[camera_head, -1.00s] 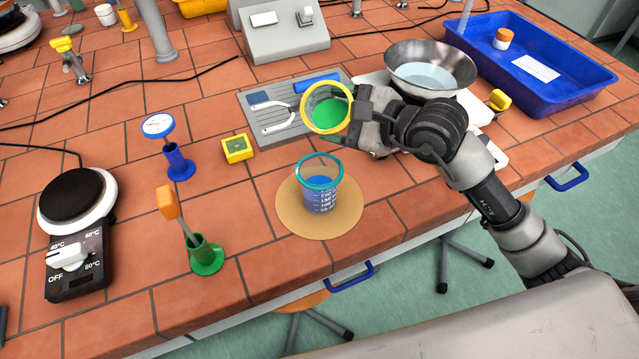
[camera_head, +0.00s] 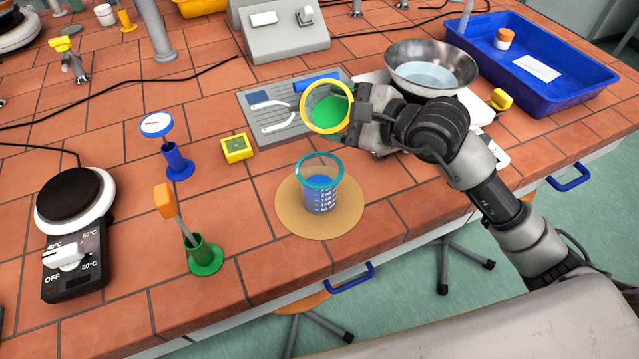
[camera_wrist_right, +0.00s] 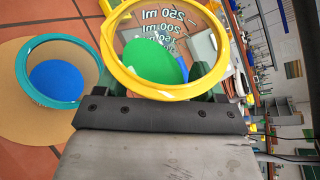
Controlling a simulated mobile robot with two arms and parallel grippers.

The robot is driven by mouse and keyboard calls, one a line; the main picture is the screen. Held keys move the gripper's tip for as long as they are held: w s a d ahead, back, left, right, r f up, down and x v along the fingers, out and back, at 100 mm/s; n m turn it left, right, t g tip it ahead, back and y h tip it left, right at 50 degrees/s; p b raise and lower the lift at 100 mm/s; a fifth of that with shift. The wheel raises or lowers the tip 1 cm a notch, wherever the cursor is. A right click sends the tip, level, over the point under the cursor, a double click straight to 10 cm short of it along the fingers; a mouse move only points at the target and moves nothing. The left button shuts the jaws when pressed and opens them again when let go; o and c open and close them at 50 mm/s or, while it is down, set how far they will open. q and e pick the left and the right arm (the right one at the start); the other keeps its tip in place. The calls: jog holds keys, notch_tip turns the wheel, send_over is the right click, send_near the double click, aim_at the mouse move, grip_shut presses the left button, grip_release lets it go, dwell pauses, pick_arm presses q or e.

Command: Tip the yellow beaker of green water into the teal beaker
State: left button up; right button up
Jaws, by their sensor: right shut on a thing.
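The yellow-rimmed beaker (camera_head: 327,108) holds green liquid. My right gripper (camera_head: 352,112) is shut on it and holds it above the bench, up and slightly right of the teal beaker. In the right wrist view the yellow beaker (camera_wrist_right: 165,50) shows its rim, volume marks and green liquid inside. The teal-rimmed beaker (camera_head: 320,184) stands upright on a round tan mat (camera_head: 290,205) and has blue liquid in it. It also shows in the right wrist view (camera_wrist_right: 55,72), left of the yellow beaker and apart from it. My left gripper is not in view.
A grey tray with tools (camera_head: 262,118) lies behind the beakers. A metal bowl (camera_head: 430,68) and a blue tray (camera_head: 560,85) are at the right.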

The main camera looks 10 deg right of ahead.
jog(key=shift+w+n+t+b, duration=0.1)
jog(key=shift+n+t+b, duration=0.7)
jog(key=shift+b, duration=1.6)
dwell(5.6)
